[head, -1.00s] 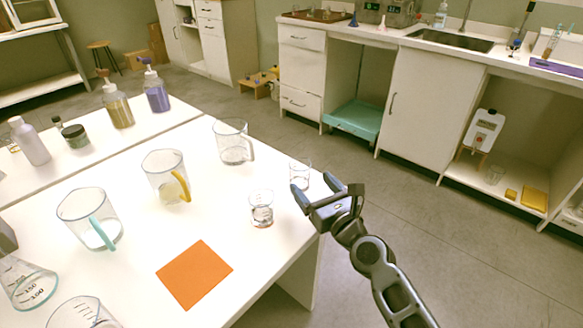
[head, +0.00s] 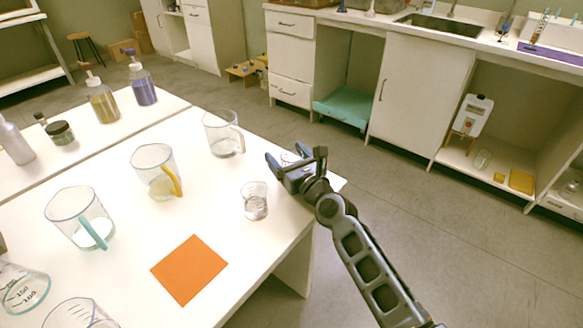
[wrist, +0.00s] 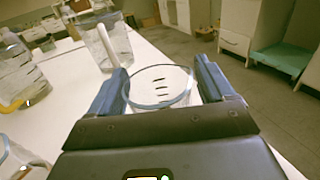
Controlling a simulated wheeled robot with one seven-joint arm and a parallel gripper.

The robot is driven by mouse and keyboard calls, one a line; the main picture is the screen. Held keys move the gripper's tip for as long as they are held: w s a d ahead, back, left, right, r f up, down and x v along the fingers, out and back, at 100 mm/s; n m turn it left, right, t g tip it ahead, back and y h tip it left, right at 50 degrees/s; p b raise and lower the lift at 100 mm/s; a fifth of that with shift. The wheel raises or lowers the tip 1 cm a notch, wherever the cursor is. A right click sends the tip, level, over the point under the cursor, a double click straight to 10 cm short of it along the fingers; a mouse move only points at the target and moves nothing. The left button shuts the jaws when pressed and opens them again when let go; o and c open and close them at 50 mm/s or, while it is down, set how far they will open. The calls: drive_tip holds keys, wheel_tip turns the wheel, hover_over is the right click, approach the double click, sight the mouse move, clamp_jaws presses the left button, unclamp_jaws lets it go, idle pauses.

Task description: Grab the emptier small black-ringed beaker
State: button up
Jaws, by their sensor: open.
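One small clear beaker (wrist: 160,86) with a dark grey-blue rim and black marks stands near the table's right edge. It looks clear and largely empty in the wrist view. In the head view my gripper (head: 297,158) hides most of it. My gripper (wrist: 161,72) is open, with one finger on each side of this beaker; I cannot tell whether they touch it. A second small beaker (head: 255,201) stands to the left and nearer, with some contents at its bottom. It shows partly at the lower left of the wrist view (wrist: 14,160).
Larger handled jugs stand to the left: one with a white handle (head: 222,134), one with a yellow handle (head: 155,170), one with a teal handle (head: 78,215). An orange square (head: 189,269) lies on the white table (head: 130,245). Open floor lies to the right.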

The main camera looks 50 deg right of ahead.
drive_tip(key=shift+c, duration=0.4)
drive_tip(key=c, duration=1)
drive_tip(key=shift+r, duration=0.1)
